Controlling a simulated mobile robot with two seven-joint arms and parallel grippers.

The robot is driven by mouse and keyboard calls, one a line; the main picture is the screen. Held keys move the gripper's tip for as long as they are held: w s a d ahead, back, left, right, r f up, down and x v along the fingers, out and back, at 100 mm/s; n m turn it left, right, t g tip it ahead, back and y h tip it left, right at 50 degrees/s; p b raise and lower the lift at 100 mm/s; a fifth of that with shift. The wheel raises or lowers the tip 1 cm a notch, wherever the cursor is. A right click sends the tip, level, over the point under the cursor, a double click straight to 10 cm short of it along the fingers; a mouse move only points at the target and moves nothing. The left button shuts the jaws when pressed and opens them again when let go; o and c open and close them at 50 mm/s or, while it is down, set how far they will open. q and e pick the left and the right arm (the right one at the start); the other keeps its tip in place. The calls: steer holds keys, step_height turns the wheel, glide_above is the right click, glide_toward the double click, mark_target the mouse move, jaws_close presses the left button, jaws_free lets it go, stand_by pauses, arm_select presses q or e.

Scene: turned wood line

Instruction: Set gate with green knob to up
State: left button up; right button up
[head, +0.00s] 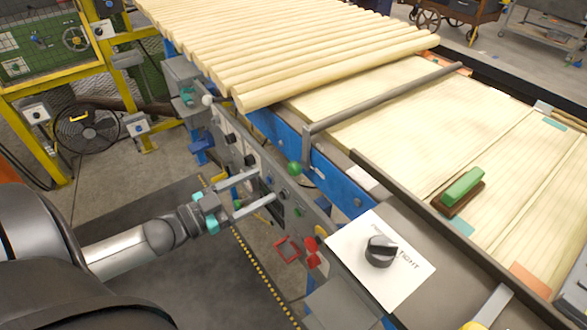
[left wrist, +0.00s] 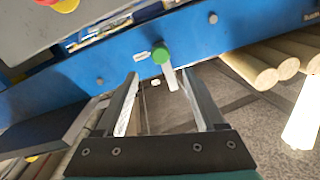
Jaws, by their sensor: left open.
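The green knob (head: 294,168) is a round ball at the near blue side rail, close to the lower end of a grey bar (head: 385,98) that crosses the wooden bed. In the left wrist view the green knob (left wrist: 160,55) sits on a short pale lever (left wrist: 171,79) in front of the blue rail. My left gripper (head: 266,184) is open and empty, just left of the knob and apart from it. In the left wrist view the knob appears beyond the gap between the fingertips (left wrist: 160,74). My right gripper is not in view.
A control panel (head: 250,160) with buttons and a red-framed part runs below the rail. A white knob (head: 207,100) stands farther along. Round wooden rods (head: 300,55) lie at the back. A dial on a white plate (head: 380,251) and a green-topped block (head: 461,187) are at right.

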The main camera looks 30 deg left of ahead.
mark_target(291, 171)
arm_select(q)
steer(key=b+x, duration=0.1)
steer(key=x, duration=0.7)
steer(key=shift+w, duration=0.25)
steer(key=shift+b+x, duration=0.35)
steer(key=shift+x, duration=0.45)
steer(key=c, duration=0.8)
jaws_close()
steer(key=shift+d, duration=0.1)
